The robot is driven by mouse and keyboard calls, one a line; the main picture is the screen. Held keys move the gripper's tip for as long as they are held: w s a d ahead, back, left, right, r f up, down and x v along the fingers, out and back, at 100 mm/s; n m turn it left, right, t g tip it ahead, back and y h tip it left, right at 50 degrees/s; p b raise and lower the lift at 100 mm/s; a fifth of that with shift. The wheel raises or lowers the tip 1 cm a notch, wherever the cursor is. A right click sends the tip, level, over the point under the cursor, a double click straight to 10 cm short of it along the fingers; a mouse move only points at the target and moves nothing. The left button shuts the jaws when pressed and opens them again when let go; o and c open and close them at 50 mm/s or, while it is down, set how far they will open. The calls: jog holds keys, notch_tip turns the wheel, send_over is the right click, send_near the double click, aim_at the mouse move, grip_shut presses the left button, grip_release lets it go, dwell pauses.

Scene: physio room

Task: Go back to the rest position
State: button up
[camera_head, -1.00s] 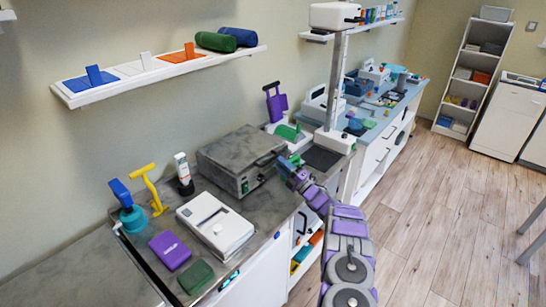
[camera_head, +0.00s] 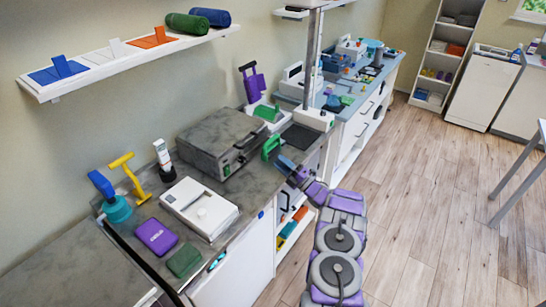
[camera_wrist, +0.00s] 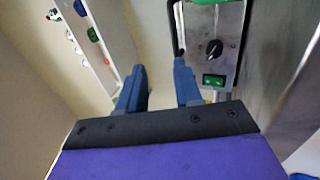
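My gripper (camera_head: 287,165) is at the counter's right edge, just right of a grey box-shaped machine (camera_head: 222,132). In the wrist view its two blue fingers (camera_wrist: 159,72) are apart, with nothing between them. The machine's front panel, with a black knob (camera_wrist: 214,49) and a green switch (camera_wrist: 213,80), lies beyond the right finger. A green handle-like thing (camera_head: 271,147) stands by the machine's right end, close to my fingertips. My purple and grey arm reaches up from the bottom of the head view.
The counter (camera_head: 130,240) holds a white device (camera_head: 199,207), a purple box (camera_head: 155,235) and a green pad (camera_head: 184,261). A wall shelf (camera_head: 120,64) hangs above. A post (camera_head: 313,60) stands behind the gripper. Wooden floor (camera_head: 430,190) on the right is clear.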

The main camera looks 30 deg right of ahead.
jog(key=w+a+r+m+g+h, duration=0.1)
jog(key=w+r+m+g+h, duration=0.1)
jog(key=w+r+m+h, duration=0.7)
jog(key=s+a+r+m+g+h, duration=0.25)
jog(key=a+r+m+g, duration=0.3)
jog(key=a+r, duration=0.3)
jog(key=s+a+m+g, duration=0.2)
jog(key=s+a+g, duration=0.3)
jog(key=s, duration=1.4)
jog(key=s+a+r+m+g+y, duration=0.1)
jog(key=s+a+m+g, duration=0.2)
jog(key=s+a, duration=0.8)
jog(key=s+a+m+g+y, duration=0.1)
jog(key=s+a+m+g, duration=0.2)
jog(key=s, duration=2.4)
jog(key=a+g, duration=0.4)
jog(key=a, duration=0.2)
jog(key=shift+r, duration=0.25)
jog(key=shift+d+y, duration=0.1)
jog(key=shift+y, duration=0.15)
